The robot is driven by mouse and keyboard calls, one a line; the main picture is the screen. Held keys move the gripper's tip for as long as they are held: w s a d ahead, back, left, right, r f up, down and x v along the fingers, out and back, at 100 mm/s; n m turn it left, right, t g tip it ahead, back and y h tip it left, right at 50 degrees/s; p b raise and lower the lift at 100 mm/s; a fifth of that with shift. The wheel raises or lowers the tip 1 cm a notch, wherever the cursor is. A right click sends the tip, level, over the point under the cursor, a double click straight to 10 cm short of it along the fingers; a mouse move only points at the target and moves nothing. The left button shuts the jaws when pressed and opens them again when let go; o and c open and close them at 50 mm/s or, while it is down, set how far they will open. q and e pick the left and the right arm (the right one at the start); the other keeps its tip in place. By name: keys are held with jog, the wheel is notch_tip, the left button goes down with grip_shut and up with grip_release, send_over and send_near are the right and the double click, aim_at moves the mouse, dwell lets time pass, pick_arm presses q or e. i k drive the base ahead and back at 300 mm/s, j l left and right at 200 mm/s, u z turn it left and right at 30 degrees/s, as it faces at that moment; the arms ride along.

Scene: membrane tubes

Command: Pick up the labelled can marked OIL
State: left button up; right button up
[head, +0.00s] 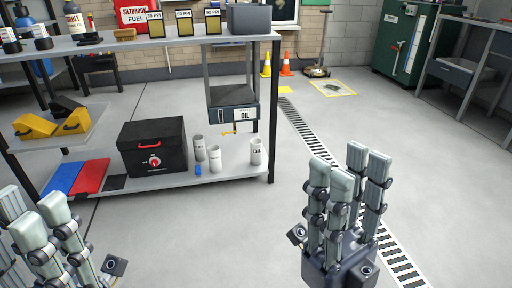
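Three small white cans stand on the lower shelf: one at left (199,148), one in the middle (215,159) and one at right (256,151). The right one bears small dark print that I cannot read surely. My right gripper (348,165) is open and empty, fingers up, to the right of the shelf unit and nearer to me. My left gripper (38,215) is at the lower left, partly cut off, with its fingers apart and nothing seen between them.
A black box (153,146) with a red handle, red (91,177) and blue (63,178) flat items and a small blue object (197,170) share the lower shelf. The upper shelf (130,43) overhangs them.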

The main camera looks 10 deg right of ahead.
aim_at(256, 143)
jog(key=i+l+u, duration=0.1)
jog(key=i+l, duration=0.35)
jog(key=i+l+u, duration=0.1)
jog(key=i+l, duration=0.35)
jog(key=l, duration=0.15)
jog(key=i+l+u, duration=0.1)
jog(key=i+l, duration=0.3)
jog(key=l, duration=0.15)
